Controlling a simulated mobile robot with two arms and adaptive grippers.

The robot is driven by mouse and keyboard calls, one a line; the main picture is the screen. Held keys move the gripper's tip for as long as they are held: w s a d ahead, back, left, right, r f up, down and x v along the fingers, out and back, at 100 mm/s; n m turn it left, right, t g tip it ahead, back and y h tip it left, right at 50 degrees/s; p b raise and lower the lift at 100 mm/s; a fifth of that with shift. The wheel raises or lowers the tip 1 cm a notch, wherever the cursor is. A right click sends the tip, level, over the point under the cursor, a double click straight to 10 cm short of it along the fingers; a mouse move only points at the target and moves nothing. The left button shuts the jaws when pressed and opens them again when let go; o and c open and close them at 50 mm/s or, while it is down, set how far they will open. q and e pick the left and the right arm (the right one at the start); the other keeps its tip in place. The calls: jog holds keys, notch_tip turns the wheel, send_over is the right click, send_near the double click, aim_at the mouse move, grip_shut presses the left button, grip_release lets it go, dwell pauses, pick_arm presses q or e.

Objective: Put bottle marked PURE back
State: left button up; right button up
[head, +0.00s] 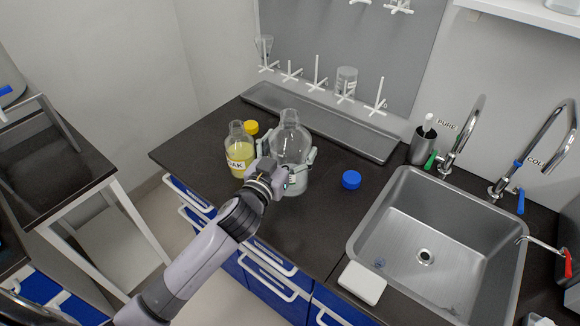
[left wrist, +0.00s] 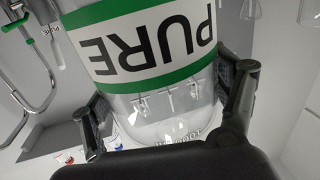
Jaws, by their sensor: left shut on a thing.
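The bottle marked PURE is a clear glass bottle (head: 290,143) on the dark counter in the head view, open at the top with no cap on it. My left gripper (head: 287,172) is shut around its body from the front. In the left wrist view the PURE bottle (left wrist: 147,50) fills the picture between the fingers, and its green and white label reads upside down. My left gripper (left wrist: 165,110) shows there with a finger on each side of the glass. I cannot tell whether the bottle touches the counter. My right gripper is not in view.
A bottle of yellow liquid (head: 239,155) stands close left, with a yellow cap (head: 251,127) behind it. A blue cap (head: 351,179) lies to the right. A grey tray (head: 300,113) runs along the wall below a peg rack. The sink (head: 425,225) is at right, with a white block (head: 362,283) at its front-left edge.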

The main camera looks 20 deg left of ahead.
pick_arm(q)
jog(key=shift+f+b, duration=0.35)
jog(key=shift+f, duration=2.6)
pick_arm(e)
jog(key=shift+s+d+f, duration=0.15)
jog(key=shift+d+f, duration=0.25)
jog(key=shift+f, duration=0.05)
pick_arm(q)
jog(key=shift+f, duration=0.1)
jog(key=o, duration=1.9)
jog(key=shift+f, duration=0.15)
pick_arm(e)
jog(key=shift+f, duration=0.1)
pick_arm(q)
jog(key=shift+s, duration=0.15)
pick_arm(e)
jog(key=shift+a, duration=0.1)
pick_arm(q)
jog(key=s, duration=0.4)
jog(key=s+a+b, duration=0.1)
jog(key=s, duration=0.2)
jog(key=s+b, duration=0.1)
jog(key=s, duration=0.3)
jog(key=shift+s+a, duration=0.35)
jog(key=shift+a, duration=0.05)
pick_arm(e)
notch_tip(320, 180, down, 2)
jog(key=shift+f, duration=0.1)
